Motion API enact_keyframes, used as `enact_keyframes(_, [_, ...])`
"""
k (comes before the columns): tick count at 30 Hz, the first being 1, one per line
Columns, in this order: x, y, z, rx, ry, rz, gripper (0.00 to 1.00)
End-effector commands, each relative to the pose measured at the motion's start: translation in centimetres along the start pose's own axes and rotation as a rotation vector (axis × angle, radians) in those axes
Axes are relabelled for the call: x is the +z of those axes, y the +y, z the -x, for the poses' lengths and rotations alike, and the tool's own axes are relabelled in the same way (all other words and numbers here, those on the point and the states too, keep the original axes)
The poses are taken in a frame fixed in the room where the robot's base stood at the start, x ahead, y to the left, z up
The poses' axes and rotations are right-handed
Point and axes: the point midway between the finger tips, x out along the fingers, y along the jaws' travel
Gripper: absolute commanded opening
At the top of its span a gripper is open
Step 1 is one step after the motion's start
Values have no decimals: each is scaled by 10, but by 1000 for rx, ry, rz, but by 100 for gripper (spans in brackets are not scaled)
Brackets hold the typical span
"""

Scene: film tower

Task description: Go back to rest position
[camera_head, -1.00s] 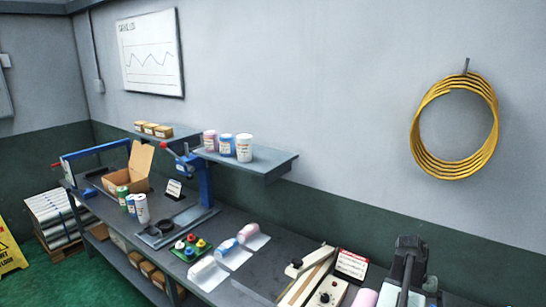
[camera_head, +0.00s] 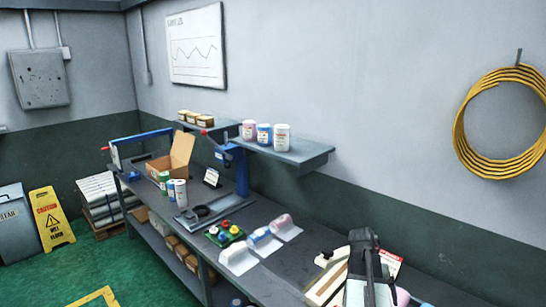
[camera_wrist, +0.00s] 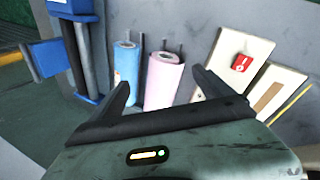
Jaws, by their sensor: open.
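My gripper (camera_wrist: 163,92) shows in the wrist view with its two dark fingers spread apart and nothing between them. Beyond the fingers are a pink roll (camera_wrist: 165,82) and a blue roll (camera_wrist: 127,66), both upright; I cannot tell the distance to them. In the head view, my dark arm (camera_head: 366,262) is at the lower right, over the near end of the workbench (camera_head: 290,262). The fingers cannot be made out there.
The bench holds white-and-blue cans (camera_head: 180,192), a cardboard box (camera_head: 172,160), a coloured-button pad (camera_head: 225,234) and wrapped rolls (camera_head: 263,240). A wall shelf (camera_head: 290,152) carries several cans. A yellow wet-floor sign (camera_head: 52,216) stands left on open green floor.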

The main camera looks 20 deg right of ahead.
Motion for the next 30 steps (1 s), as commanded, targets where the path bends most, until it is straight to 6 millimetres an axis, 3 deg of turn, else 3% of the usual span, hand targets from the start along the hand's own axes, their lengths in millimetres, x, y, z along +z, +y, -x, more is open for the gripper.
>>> enact_keyframes(1, [4,-44,2,-11,22,64,90])
enact_keyframes(5, [29,-154,20,-54,76,240,90])
enact_keyframes(9, [81,-265,37,-112,123,436,90])
enact_keyframes(12, [128,-329,47,-159,145,567,90])
enact_keyframes(15, [171,-372,53,-207,153,669,90])
enact_keyframes(18, [202,-392,58,-256,148,729,90])
enact_keyframes(20, [212,-392,59,-300,136,741,90])
enact_keyframes(30, [214,-396,61,-328,132,756,90])
